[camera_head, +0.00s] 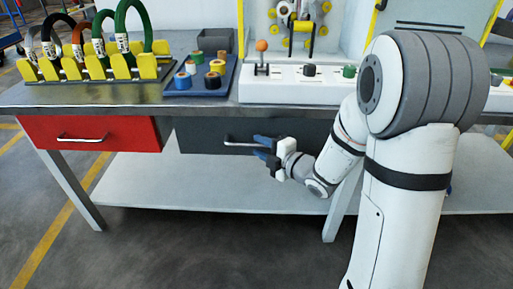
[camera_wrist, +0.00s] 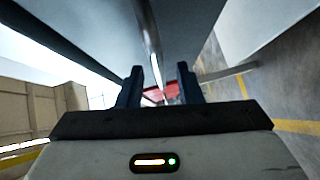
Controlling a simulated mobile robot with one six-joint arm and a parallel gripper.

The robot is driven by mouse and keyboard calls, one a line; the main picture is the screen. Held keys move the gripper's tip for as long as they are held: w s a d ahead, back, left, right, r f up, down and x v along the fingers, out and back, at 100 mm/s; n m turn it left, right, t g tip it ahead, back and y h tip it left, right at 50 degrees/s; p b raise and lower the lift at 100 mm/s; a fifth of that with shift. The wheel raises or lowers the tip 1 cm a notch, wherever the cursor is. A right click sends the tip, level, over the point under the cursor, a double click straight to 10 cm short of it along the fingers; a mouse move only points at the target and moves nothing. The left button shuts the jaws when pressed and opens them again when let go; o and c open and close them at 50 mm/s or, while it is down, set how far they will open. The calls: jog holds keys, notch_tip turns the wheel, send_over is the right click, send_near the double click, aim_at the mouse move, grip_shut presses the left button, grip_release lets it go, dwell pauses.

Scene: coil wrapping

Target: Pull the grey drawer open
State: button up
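The grey drawer (camera_head: 200,136) is under the table top, right of the red drawer, and its front looks about flush with it. Its bar handle (camera_head: 236,143) is light metal and runs sideways across the front. My gripper (camera_head: 262,147) is at the right part of this handle, with its blue fingers open above and below it. In the wrist view, the two fingers of my gripper (camera_wrist: 158,85) are apart and the handle (camera_wrist: 155,68) runs between them. Gaps show beside the bar. My fingers hide the handle's right end in the head view.
The red drawer (camera_head: 85,133) with its own handle is to the left. On the table (camera_head: 140,98) stand a rack of coils (camera_head: 95,68), a blue tray (camera_head: 200,90) of tape rolls and a white fixture (camera_head: 290,90). A lower shelf (camera_head: 200,185) runs beneath the drawers. Floor in front is clear.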

jog(key=shift+x, duration=1.05)
grip_shut()
